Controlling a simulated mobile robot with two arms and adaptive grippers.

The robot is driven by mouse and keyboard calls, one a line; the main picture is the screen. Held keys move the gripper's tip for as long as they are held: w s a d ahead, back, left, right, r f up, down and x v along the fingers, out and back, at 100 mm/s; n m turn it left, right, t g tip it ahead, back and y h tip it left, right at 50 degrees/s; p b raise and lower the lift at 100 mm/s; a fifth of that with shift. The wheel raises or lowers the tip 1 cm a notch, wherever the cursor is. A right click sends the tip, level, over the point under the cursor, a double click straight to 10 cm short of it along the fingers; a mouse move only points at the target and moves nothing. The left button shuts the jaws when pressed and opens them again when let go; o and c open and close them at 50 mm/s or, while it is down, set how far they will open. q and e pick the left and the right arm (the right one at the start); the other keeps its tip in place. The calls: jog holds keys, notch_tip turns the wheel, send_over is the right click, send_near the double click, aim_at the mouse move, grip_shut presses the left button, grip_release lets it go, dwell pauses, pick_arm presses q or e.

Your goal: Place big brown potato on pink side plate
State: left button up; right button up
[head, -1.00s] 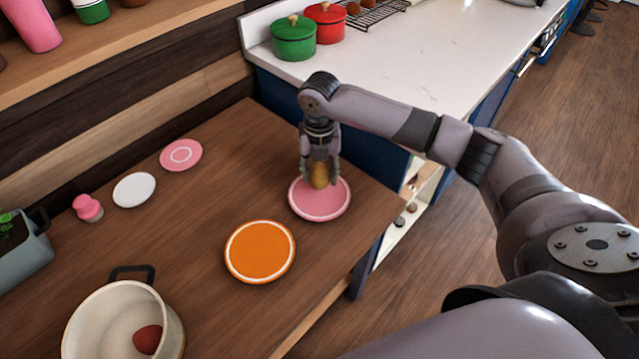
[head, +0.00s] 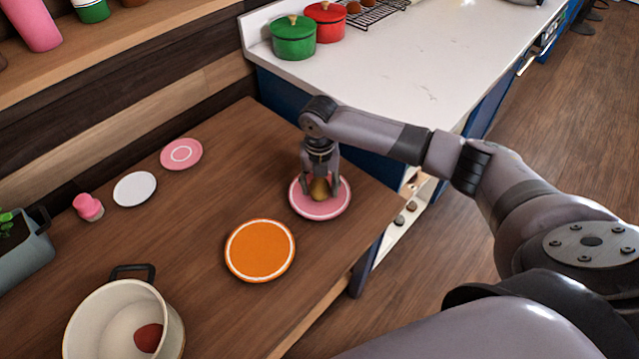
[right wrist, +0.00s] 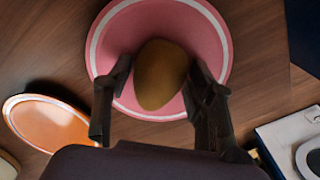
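The big brown potato (head: 320,189) rests on the pink side plate (head: 336,210) near the table's right corner. My right gripper (head: 321,188) is just above the plate, with its fingers spread on either side of the potato. In the right wrist view, the potato (right wrist: 161,76) lies between the two fingers, with narrow gaps beside it, over the pink plate (right wrist: 215,45). My left gripper is not in view.
An orange plate (head: 260,251) lies in front of the pink one. A white plate (head: 134,190), another pink plate (head: 181,154) and a pot (head: 82,315) holding a reddish item stand further left. A white counter (head: 400,80) is behind my right arm.

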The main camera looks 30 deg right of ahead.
aim_at(320, 182)
jog(key=shift+o, duration=1.1)
notch_tip(320, 182, up, 12)
jog(key=shift+r+b, duration=0.2)
jog(key=shift+b, duration=0.25)
jog(key=shift+s+f, duration=0.1)
